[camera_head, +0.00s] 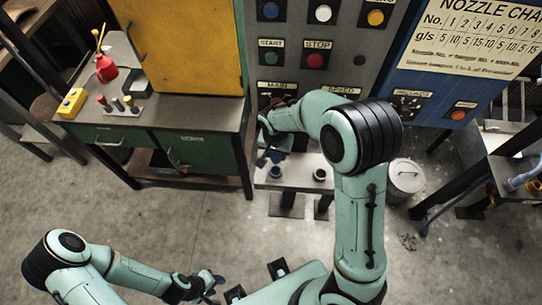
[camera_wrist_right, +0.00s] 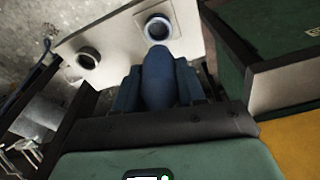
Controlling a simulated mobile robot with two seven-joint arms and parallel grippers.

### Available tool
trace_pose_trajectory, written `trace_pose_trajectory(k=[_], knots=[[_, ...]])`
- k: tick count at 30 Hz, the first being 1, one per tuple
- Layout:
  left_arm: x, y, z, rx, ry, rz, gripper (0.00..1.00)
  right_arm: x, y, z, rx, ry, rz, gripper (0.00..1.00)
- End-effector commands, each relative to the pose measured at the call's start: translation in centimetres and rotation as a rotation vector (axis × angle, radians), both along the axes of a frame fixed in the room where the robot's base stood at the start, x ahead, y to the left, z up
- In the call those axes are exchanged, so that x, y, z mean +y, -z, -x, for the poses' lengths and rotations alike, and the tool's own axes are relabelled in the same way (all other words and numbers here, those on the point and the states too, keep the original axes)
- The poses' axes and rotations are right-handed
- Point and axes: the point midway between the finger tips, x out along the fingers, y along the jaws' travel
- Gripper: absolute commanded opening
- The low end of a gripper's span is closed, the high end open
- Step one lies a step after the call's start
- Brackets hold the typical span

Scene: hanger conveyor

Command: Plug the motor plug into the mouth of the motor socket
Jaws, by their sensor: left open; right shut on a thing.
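My right gripper (camera_wrist_right: 158,92) is shut on a blue rounded plug (camera_wrist_right: 158,70), which points away from the wrist toward the pale bench. A round socket with a blue rim (camera_wrist_right: 146,27) is set in a square plate just beyond the plug's tip; the two look apart in the right wrist view. A second socket with a dark rim (camera_wrist_right: 80,58) lies to its left. In the head view the right gripper (camera_head: 272,156) is over the bench's left part, by the blue socket (camera_head: 276,176). The dark socket (camera_head: 320,179) is farther right. My left gripper (camera_head: 216,282) is open and empty, low over the floor.
The pale bench (camera_head: 298,183) stands below a grey control panel (camera_head: 284,75) with buttons. A green cabinet (camera_head: 205,151) is close on its left. A metal bin (camera_head: 405,180) stands to the right. Open floor (camera_head: 150,215) lies in front.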

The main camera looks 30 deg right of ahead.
Motion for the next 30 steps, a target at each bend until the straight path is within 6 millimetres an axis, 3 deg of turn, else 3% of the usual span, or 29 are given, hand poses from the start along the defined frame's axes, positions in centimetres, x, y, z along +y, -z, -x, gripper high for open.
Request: trace_pose_trajectory(k=[8,21,30], knots=[[0.0,0.8,0.5,0.007,0.0,0.0,0.43,0.0,1.1,0.0,0.001,0.001,0.0,0.13],[0.0,3.6,2.1,0.024,0.0,0.001,0.43,0.0,5.1,0.1,0.001,0.002,-0.001,0.13],[0.0,4.1,2.4,0.027,0.0,0.0,0.43,0.0,5.8,-0.1,-0.001,0.001,-0.001,0.13]])
